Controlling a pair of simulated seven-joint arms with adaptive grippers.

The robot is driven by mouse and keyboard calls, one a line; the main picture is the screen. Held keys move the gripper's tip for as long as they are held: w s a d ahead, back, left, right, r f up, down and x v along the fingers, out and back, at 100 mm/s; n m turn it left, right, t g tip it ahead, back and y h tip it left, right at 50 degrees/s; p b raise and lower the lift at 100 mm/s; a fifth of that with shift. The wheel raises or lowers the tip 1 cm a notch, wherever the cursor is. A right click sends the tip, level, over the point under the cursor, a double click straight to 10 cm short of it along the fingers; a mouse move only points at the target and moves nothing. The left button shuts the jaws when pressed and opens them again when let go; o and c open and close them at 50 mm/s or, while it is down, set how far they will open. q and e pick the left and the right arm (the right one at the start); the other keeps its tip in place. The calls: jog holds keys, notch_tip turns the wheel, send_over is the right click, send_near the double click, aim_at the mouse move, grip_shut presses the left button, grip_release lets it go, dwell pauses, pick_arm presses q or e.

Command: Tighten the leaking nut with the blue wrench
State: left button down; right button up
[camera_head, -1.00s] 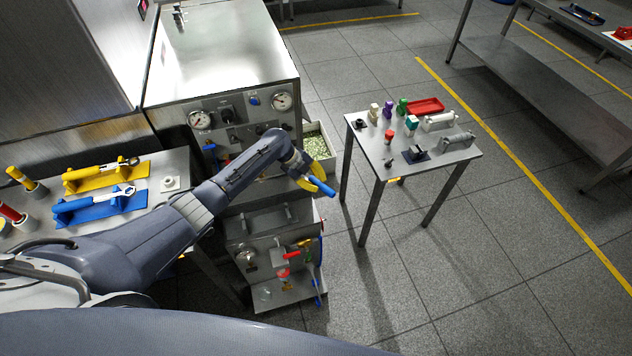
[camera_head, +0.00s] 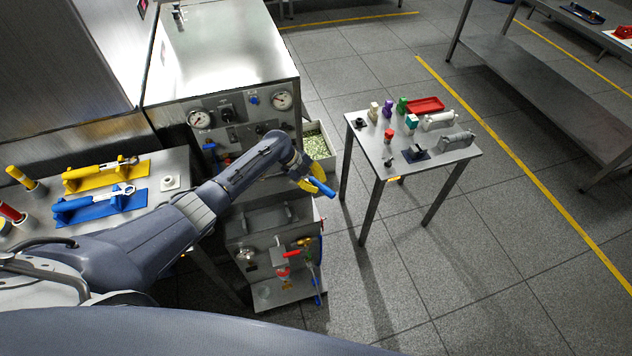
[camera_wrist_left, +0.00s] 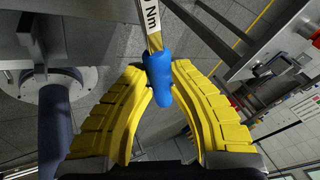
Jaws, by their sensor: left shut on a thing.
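My left gripper (camera_head: 312,183) has yellow fingers and is shut on a blue-handled tool, in front of the steel cabinet. In the left wrist view, the tool's blue grip (camera_wrist_left: 160,82) sits between the fingers (camera_wrist_left: 160,75). Its shaft carries a white label reading "Nm" and runs out of the top of the picture, so its head is hidden. Pipe fittings with a red part (camera_head: 292,254) are on the low steel unit below the gripper. I cannot make out a leaking nut. My right gripper is not in view.
A yellow cradle (camera_head: 107,175) and a white ring (camera_head: 170,183) are on the left bench. The cabinet front has gauges (camera_head: 283,101) and knobs. A small table (camera_head: 440,158) with several coloured parts stands to the right. The floor between them is clear.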

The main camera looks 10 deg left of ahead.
pick_arm(q)
jog(key=shift+f, duration=1.1)
jog(key=shift+s+a, duration=0.1)
jog(key=shift+a, duration=0.05)
jog(key=shift+s+a+m+g, duration=0.45)
jog(key=shift+s+m, duration=0.25)
jog(key=shift+m, duration=0.1)
dwell(0.4)
jog(key=shift+s+a+m+g, duration=0.45)
jog(key=shift+s+a+m, duration=0.25)
jog(key=shift+m, duration=0.1)
jog(key=shift+s+a+m+g, duration=0.3)
jog(key=shift+s+a+m, duration=0.25)
jog(key=shift+a+m, duration=0.2)
jog(key=shift+s+a, duration=0.1)
dwell(0.4)
